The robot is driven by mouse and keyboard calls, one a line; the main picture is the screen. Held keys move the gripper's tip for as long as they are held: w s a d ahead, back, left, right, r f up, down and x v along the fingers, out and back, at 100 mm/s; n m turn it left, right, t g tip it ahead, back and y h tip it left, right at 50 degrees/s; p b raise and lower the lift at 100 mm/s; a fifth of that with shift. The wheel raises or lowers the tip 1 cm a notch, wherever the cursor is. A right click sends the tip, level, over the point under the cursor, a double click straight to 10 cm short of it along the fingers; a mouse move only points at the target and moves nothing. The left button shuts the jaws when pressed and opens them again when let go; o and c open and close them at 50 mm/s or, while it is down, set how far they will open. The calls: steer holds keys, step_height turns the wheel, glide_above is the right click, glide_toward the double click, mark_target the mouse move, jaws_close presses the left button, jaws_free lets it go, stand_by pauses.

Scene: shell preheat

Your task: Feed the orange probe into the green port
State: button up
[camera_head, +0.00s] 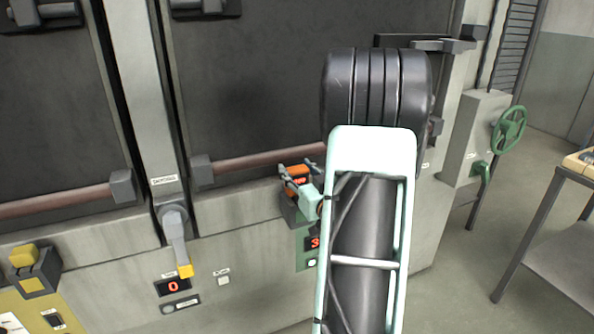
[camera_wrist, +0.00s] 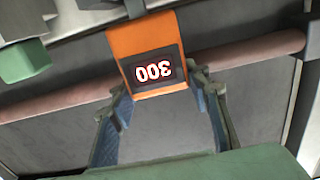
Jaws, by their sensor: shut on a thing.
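The orange probe (camera_head: 297,169) is a block with a lit red display. In the wrist view the probe (camera_wrist: 148,40) shows its 300 display upside down. My gripper (camera_head: 299,180) is shut on it, with the fingers on either side of its near end in the wrist view (camera_wrist: 157,90). A green panel (camera_head: 300,262) with a lit display shows below my gripper, partly behind my arm. The opening of the green port is not visible in the head view. A green block (camera_wrist: 24,61) shows left in the wrist view; I cannot tell whether it is the port.
The reddish bar (camera_head: 262,160) runs across the machine close behind the probe. A yellow-tipped lever (camera_head: 177,245) hangs to the left. A green handwheel (camera_head: 509,128) and a table (camera_head: 560,245) stand at the right, with open floor between.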

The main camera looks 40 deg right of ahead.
steer(key=o, duration=1.3)
steer(key=shift+s, duration=0.1)
steer(key=v, duration=0.7)
steer(key=shift+s, duration=0.15)
